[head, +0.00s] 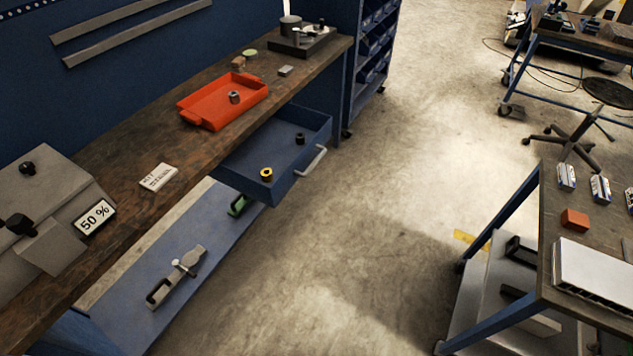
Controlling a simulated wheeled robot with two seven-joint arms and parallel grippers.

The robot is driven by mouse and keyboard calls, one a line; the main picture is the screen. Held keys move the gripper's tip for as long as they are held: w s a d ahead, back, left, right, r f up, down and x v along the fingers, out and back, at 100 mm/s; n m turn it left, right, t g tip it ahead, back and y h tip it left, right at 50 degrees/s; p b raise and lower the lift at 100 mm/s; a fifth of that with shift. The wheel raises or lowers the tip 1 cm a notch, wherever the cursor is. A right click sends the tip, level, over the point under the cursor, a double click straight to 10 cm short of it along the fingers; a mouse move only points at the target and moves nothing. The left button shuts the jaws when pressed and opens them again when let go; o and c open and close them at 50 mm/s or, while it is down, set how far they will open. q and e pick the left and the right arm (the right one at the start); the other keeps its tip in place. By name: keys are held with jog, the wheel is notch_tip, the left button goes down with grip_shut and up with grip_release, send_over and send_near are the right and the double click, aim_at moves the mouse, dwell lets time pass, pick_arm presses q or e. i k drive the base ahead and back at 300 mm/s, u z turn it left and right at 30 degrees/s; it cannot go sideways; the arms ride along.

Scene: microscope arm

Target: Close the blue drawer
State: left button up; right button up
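The blue drawer (262,193) is pulled out from under the wooden workbench (140,150) in the head view, left of centre. Its grey bar handle (312,161) is on its right-hand front face. Inside lie a yellow-and-black ring (266,174) and a small dark cylinder (300,138). The rear of the drawer is hidden under the bench top. Neither of my grippers is in view, and nothing touches the handle.
An orange tray (222,102) holding a small dark part sits on the bench above the drawer. A lower blue shelf (150,262) holds clamps. Open concrete floor (370,200) lies in front of the drawer. A second table (550,215) and a stool (607,92) stand at right.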

aim_at(272, 145)
jog(key=u, duration=0.05)
jog(key=k, duration=0.3)
jog(key=z, duration=0.45)
jog(key=i, duration=1.2)
jog(key=u, duration=0.25)
